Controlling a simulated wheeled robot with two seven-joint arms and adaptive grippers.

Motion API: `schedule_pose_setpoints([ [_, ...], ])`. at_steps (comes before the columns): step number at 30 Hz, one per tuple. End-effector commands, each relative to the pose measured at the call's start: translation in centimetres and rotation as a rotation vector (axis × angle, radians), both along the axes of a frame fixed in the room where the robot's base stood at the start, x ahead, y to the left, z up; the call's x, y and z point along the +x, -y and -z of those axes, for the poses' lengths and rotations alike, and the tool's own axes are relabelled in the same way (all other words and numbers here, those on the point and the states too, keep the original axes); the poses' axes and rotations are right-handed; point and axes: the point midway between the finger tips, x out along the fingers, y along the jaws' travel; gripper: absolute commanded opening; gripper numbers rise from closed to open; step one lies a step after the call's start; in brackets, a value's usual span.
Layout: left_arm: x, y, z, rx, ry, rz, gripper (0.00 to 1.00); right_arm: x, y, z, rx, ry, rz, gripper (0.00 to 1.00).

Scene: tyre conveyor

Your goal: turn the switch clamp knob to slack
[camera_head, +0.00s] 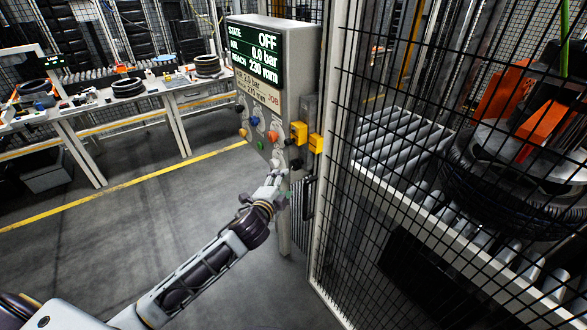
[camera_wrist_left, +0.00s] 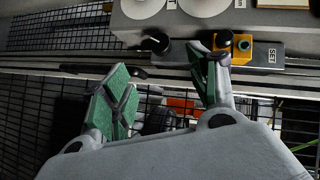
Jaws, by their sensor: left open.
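The grey control panel (camera_head: 299,60) stands upright with several coloured knobs and buttons below its screen. A black knob (camera_head: 297,163) sits low on its right part. Which control is the clamp knob I cannot read from the labels. My left gripper (camera_head: 277,172) is just in front of the panel's lower part, below the buttons. In the left wrist view, its green-padded fingers (camera_wrist_left: 168,72) are spread apart with nothing held between them. A dark knob (camera_wrist_left: 156,43) shows beyond the gap, close to the left fingertip. My right gripper is in neither view.
The screen (camera_head: 254,53) reads state OFF, air 0.0 bar, reach 230 mm. Yellow blocks (camera_head: 298,133) stick out at the panel's right edge. A mesh fence (camera_head: 345,150) stands right of it, with a tyre (camera_head: 510,190) behind.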

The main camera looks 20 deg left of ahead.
Motion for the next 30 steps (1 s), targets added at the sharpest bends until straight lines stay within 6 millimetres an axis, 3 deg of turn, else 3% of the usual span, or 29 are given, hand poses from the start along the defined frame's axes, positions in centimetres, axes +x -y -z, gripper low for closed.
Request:
schedule_pose_setpoints([
  [30,8.1,0.1,1.8,-0.001,0.001,0.0,0.6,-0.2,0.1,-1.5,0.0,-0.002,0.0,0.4],
])
